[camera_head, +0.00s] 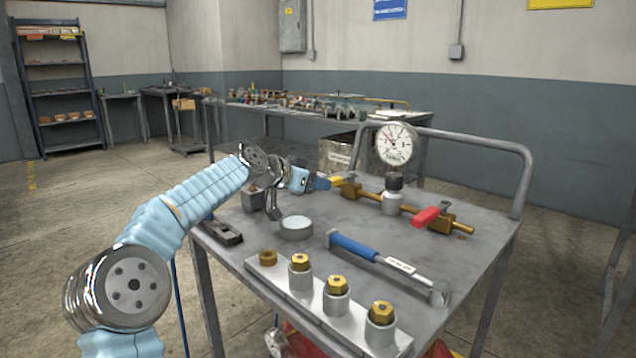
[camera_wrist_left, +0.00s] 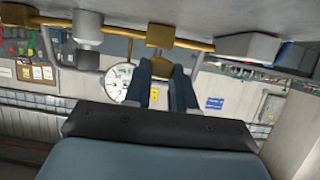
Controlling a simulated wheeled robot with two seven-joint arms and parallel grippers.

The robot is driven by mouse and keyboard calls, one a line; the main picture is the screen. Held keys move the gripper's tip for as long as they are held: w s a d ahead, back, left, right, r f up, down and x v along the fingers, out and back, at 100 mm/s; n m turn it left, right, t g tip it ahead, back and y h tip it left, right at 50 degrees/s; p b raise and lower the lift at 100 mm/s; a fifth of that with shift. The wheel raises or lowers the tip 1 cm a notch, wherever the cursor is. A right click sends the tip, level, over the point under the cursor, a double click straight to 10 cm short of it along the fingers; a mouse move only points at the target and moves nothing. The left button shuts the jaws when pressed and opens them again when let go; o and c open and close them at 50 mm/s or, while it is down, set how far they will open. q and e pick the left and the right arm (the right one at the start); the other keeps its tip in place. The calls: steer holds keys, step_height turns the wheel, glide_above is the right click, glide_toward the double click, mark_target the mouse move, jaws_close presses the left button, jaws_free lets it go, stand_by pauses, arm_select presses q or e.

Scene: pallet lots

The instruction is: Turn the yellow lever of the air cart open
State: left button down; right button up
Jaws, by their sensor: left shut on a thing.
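The air cart (camera_head: 350,235) is a grey metal table with a brass pipe run (camera_head: 370,194) along its far side. A round white pressure gauge (camera_head: 395,145) stands on the run and also shows in the wrist view (camera_wrist_left: 118,82). The yellow lever (camera_head: 342,181) sits at the run's left brass valve (camera_head: 350,190). My left gripper (camera_head: 324,183) reaches in from the left, shut on the lever; its fingers (camera_wrist_left: 162,85) stand beneath the brass valve block in the upside-down wrist view. The fingers partly hide the lever. My right gripper is out of view.
A red lever (camera_head: 426,217) sits farther right on the run. A bent rail (camera_head: 480,142) borders the cart. A cluttered workbench (camera_head: 300,108) stands behind.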

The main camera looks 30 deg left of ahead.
arm_select(q)
steer(key=a+m+h+p, duration=0.1)
steer(key=w+a+m+g+h+p, duration=0.1)
steer(key=p, duration=0.1)
steer(key=shift+w+a+r, duration=0.1)
steer(key=shift+a+r, duration=0.05)
steer(key=shift+r, duration=0.2)
steer(key=shift+w+a+f+m+h+p, duration=0.1)
steer(key=shift+a+f+m+h+p, duration=0.1)
steer(key=shift+m+h+p, duration=0.15)
steer(key=shift+f, duration=0.1)
steer(key=c, duration=0.9)
jaws_free()
steer(key=b+v, duration=0.2)
steer(key=v, duration=1.1)
steer(key=shift+s+a+r, duration=0.2)
steer(key=shift+a+r, duration=0.1)
